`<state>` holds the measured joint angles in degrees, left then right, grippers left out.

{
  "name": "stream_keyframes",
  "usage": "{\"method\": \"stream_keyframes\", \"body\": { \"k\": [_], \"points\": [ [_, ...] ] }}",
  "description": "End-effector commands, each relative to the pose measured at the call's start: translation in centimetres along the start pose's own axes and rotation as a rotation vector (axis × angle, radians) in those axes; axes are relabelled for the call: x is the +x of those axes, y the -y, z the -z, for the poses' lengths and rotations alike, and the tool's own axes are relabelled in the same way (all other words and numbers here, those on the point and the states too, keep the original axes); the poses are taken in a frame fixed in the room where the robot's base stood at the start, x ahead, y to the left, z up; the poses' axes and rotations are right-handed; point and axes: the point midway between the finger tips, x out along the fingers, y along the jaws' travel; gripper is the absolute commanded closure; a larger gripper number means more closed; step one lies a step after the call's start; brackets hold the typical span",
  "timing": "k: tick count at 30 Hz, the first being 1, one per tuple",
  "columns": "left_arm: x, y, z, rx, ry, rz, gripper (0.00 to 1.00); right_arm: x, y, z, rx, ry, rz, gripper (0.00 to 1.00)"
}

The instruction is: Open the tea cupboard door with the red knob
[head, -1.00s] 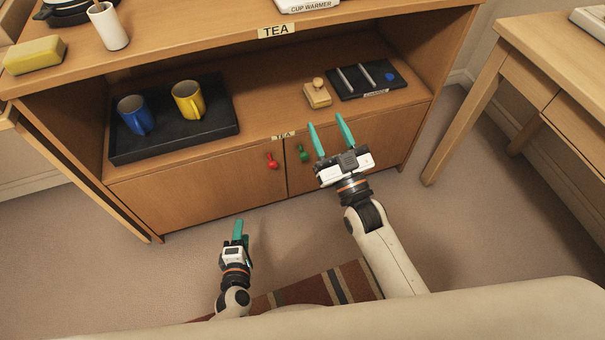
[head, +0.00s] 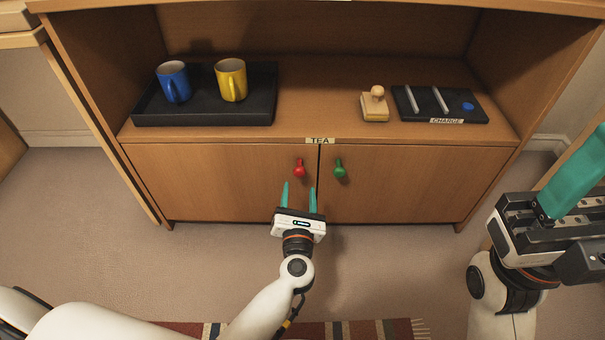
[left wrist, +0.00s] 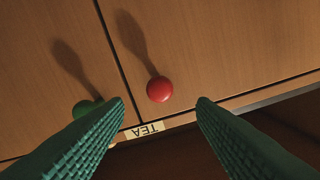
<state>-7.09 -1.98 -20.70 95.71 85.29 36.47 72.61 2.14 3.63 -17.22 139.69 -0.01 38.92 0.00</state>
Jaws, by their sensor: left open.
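The tea cupboard has two shut doors below an open shelf. The left door (head: 220,185) carries the red knob (head: 299,168) near its inner edge. The right door carries the green knob (head: 340,169). A TEA label (head: 320,141) sits above the seam. My left gripper (head: 299,190) is open and empty, just in front of and below the red knob. In the left wrist view the red knob (left wrist: 160,89) lies ahead between the two spread fingers, with no contact visible. My right gripper (head: 585,180) is raised close to the camera at the right, its fingers partly out of frame.
On the shelf stand a black tray (head: 205,117) with a blue mug (head: 173,82) and a yellow mug (head: 231,80), a wooden stamp (head: 375,104) and a black charging tray (head: 440,104). Carpet in front of the doors is clear. A striped rug (head: 365,330) lies nearer.

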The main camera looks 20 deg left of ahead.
Motion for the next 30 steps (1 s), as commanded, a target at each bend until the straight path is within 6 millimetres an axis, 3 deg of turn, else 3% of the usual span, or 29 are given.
{"method": "stream_keyframes", "body": {
  "k": [6, 12, 24, 30],
  "points": [
    [4.5, -0.1, -0.1, 0.003, -0.003, 0.001, 0.49, 0.2, -0.1, -0.1, -0.004, 0.030, -0.012, 0.50],
    [7.0, -0.1, -0.2, 0.003, -0.001, -0.001, 0.49, 0.6, -0.2, -0.2, -0.007, 0.048, -0.020, 0.50],
    [7.8, 0.0, -0.1, 0.003, 0.000, -0.001, 0.49, 0.8, -0.2, -0.2, -0.007, 0.051, -0.022, 0.50],
    [7.8, 0.0, -0.1, 0.003, 0.000, -0.001, 0.80, 0.8, -0.2, -0.3, -0.007, 0.052, -0.022, 0.50]
  ]
}}
